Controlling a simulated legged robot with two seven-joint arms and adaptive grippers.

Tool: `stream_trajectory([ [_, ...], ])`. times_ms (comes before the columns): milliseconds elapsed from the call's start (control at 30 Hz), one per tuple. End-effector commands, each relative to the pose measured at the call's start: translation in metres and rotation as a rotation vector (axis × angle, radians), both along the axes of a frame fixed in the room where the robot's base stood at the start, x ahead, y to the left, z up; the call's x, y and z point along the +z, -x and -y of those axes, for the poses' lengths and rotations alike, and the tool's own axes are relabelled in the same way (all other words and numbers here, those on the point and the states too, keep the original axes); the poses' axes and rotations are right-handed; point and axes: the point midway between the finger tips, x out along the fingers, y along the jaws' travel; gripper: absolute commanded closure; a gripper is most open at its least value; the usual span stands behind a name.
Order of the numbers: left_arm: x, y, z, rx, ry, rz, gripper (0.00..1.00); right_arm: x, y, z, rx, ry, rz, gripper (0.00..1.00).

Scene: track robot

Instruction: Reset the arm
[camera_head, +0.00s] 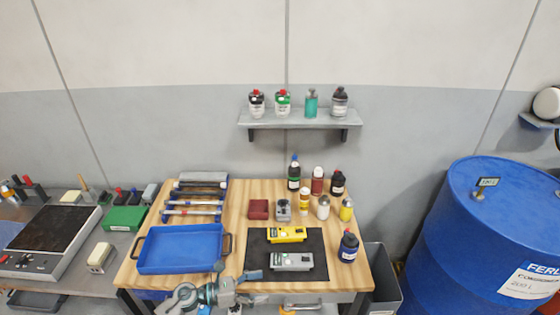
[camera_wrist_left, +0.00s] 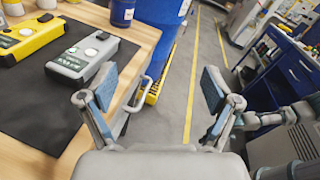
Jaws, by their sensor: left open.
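My left gripper (camera_head: 246,287) is at the front edge of the wooden table in the head view, low in the picture. In the left wrist view its two fingers with blue-grey pads (camera_wrist_left: 157,92) stand wide apart with nothing between them. The grey device (camera_wrist_left: 92,57) lies on the black mat to the left of the fingers, apart from them. The head view also shows the grey device (camera_head: 291,261) near the mat's front edge, with the yellow device (camera_head: 287,235) behind it. My right gripper does not show in either view.
A blue tray (camera_head: 180,250) lies on the table's left part. Several bottles (camera_head: 318,181) stand at the back right, and a dark blue bottle (camera_head: 348,246) at the mat's right. A blue barrel (camera_head: 470,240) stands right of the table. The wrist view shows open floor (camera_wrist_left: 190,70) ahead.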

Motion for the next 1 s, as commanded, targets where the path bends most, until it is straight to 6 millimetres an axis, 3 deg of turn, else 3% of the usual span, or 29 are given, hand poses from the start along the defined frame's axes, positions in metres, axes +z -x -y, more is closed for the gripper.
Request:
stream_trajectory([
  [100,0.014,-0.001,0.012,0.121,0.178,-0.129,0.11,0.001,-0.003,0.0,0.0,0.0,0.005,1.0],
  [267,0.03,-0.011,0.006,0.351,0.491,-0.403,0.11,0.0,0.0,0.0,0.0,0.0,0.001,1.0],
  [367,0.023,-0.016,-0.019,0.561,0.764,-0.681,0.11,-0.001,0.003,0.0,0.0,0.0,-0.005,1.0],
  [467,-0.01,-0.008,-0.061,0.816,1.063,-1.021,0.11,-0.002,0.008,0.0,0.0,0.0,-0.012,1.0],
  [567,-0.065,0.025,-0.102,1.093,1.337,-1.36,0.11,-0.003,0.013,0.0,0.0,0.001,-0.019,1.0],
  [600,-0.088,0.044,-0.116,1.204,1.432,-1.483,0.11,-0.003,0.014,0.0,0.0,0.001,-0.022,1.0],
  [700,-0.13,0.093,-0.136,1.436,1.604,-1.711,0.11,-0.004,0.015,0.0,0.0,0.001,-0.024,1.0],
  [867,-0.169,0.162,-0.15,1.718,1.76,-1.926,0.11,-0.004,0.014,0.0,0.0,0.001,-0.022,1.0],
  [900,-0.175,0.177,-0.151,-1.718,-1.725,1.898,0.11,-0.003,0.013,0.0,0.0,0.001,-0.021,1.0],
  [1000,-0.186,0.213,-0.153,-1.677,-1.607,1.781,0.11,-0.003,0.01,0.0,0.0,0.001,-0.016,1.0],
])
